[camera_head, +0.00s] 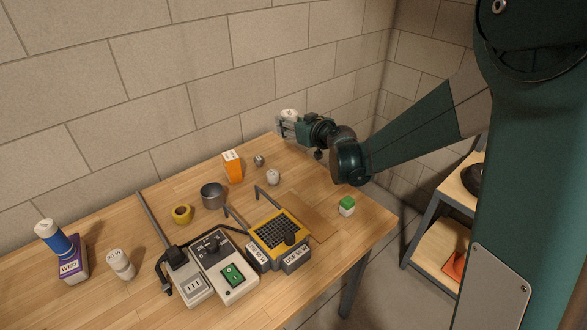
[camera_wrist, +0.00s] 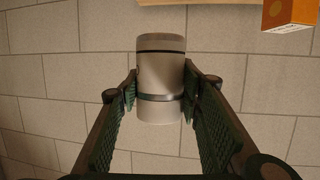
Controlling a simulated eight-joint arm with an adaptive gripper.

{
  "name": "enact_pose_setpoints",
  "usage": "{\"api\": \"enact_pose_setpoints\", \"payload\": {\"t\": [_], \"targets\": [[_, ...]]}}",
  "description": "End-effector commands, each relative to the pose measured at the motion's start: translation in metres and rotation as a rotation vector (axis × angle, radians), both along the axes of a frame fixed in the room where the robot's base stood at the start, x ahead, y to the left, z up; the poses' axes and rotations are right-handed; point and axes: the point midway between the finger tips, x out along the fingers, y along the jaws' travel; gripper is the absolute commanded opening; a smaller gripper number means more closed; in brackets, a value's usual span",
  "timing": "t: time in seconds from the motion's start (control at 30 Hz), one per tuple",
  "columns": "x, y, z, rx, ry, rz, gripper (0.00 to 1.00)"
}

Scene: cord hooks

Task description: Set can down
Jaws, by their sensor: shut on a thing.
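A pale can with a dark line near one end and a grey band is held between the fingers of my gripper (camera_wrist: 160,92). The can (camera_wrist: 160,62) shows large in the wrist view. In the head view, my gripper (camera_head: 286,127) is at the far back corner of the wooden table (camera_head: 340,240), and the pale top of the can (camera_head: 290,114) shows there, partly hidden by the fingers. The can looks raised, with brick wall behind it. I cannot tell its height over the table.
An orange box (camera_head: 233,170), a small grey object (camera_head: 259,160) and a white rounded item (camera_head: 273,177) stand nearest. A metal cup (camera_head: 212,196), yellow ring (camera_head: 181,214), yellow gridded device (camera_head: 277,232) and green-topped block (camera_head: 347,206) stand further forward. The brick wall (camera_head: 190,90) is close behind.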

Motion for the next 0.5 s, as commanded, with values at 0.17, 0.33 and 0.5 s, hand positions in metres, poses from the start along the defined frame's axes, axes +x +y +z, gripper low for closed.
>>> {"api": "enact_pose_setpoints", "payload": {"t": [0.17, 0.33, 0.5], "targets": [[0.002, -0.016, -0.012, 0.002, 0.000, -0.013, 0.19], [0.003, -0.016, -0.031, 0.001, -0.001, -0.013, 0.19], [0.003, -0.016, -0.045, 0.001, -0.001, -0.013, 0.19]]}}
